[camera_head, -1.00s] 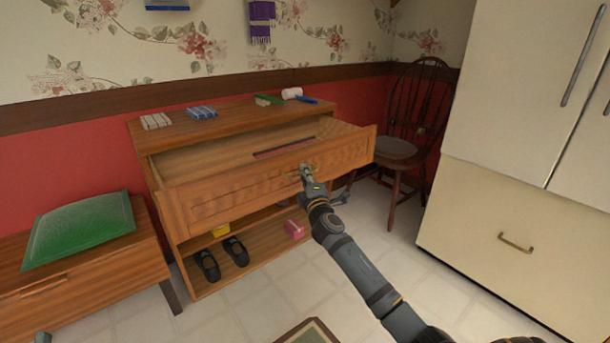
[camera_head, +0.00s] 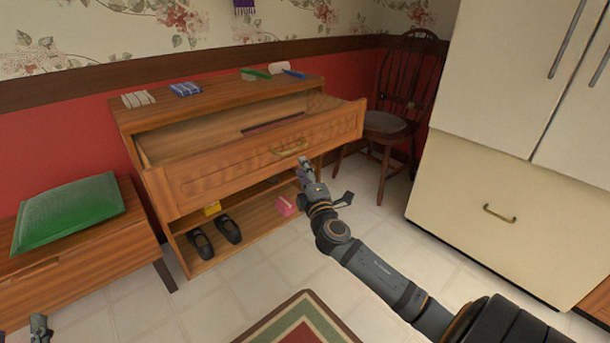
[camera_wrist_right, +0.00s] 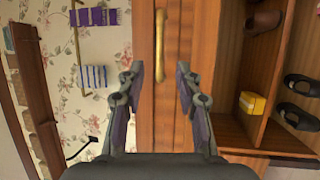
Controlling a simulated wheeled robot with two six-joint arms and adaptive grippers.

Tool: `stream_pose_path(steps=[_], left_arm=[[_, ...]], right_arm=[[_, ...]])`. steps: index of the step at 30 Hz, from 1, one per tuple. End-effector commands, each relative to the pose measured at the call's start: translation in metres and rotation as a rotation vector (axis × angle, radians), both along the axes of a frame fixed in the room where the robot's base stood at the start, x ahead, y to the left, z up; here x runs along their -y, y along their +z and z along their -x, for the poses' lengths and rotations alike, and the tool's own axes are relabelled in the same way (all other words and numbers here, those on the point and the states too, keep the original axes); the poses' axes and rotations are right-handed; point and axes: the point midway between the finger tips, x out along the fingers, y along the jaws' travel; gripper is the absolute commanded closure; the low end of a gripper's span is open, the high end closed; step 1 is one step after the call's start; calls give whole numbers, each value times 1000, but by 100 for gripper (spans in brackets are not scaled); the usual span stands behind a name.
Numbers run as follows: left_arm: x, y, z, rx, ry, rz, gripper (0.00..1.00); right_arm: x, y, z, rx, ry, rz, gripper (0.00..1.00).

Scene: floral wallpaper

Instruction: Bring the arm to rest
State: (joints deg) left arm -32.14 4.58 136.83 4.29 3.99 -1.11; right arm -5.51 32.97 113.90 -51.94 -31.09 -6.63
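My right gripper (camera_head: 304,164) is in front of the open drawer (camera_head: 240,172) of the wooden cabinet, just below and right of its brass handle (camera_head: 290,147). In the right wrist view my right gripper (camera_wrist_right: 160,85) has its two fingers wide apart with nothing between them. The brass handle (camera_wrist_right: 161,50) shows beyond the fingertips, apart from them. The drawer is pulled out and its inside partly shows. My left gripper (camera_head: 39,325) shows only as a small part at the bottom left edge, and its fingers cannot be judged.
A dark chair (camera_head: 388,123) and a cream fridge (camera_head: 490,190) stand to the right. A green cushion (camera_head: 68,212) lies on a low bench at left. A rug (camera_head: 297,322) lies in front.

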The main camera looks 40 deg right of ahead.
Motion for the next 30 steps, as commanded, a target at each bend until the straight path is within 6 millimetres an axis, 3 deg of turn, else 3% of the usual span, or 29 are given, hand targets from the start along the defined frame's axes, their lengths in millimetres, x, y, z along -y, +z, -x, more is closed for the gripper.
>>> stream_pose_path(steps=[6, 23, 26, 30], left_arm=[[0, 0, 0, 1, 0, 0, 60], [0, 0, 0, 0, 1, 1, 60], [0, -2, 0, -8, 1, 1, 60], [0, -7, -1, -29, 0, 2, 60]], right_arm=[[-7, -4, 20, 0, 0, 1, 66], [-10, -7, 21, -3, 9, -14, 66], [-32, -28, 27, -31, 83, -142, 66], [-101, -60, 50, -57, 288, -525, 66]])
